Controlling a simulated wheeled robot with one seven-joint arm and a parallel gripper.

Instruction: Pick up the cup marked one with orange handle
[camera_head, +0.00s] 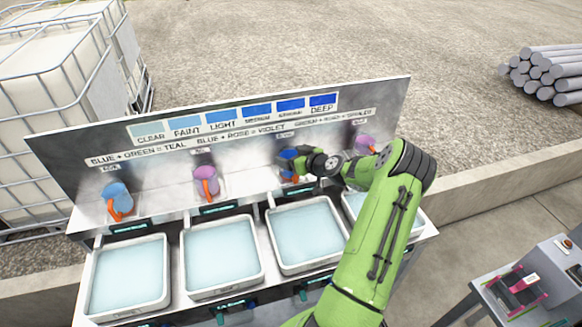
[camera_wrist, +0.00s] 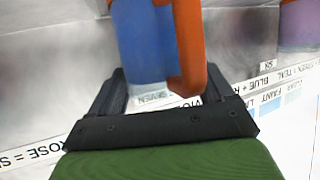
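Several cups with orange handles stand along the ledge in the head view: a blue one (camera_head: 115,194) at far left, a purple one (camera_head: 204,181), a blue one (camera_head: 287,155) and a purple one (camera_head: 365,144) at right. I cannot read a mark one on any of them. My gripper (camera_head: 302,163) is at the second blue cup and partly hides it. In the wrist view this blue cup (camera_wrist: 145,40) and its orange handle (camera_wrist: 190,45) show between the spread fingers of my gripper (camera_wrist: 163,85). I cannot tell whether the fingers touch it.
Several white trays (camera_head: 163,303) of pale blue liquid stand in front of the ledge. A panel (camera_head: 75,147) with colour swatches and mixing text rises behind the cups. My arm covers part of the right tray. Caged tanks (camera_head: 50,85) stand at back left.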

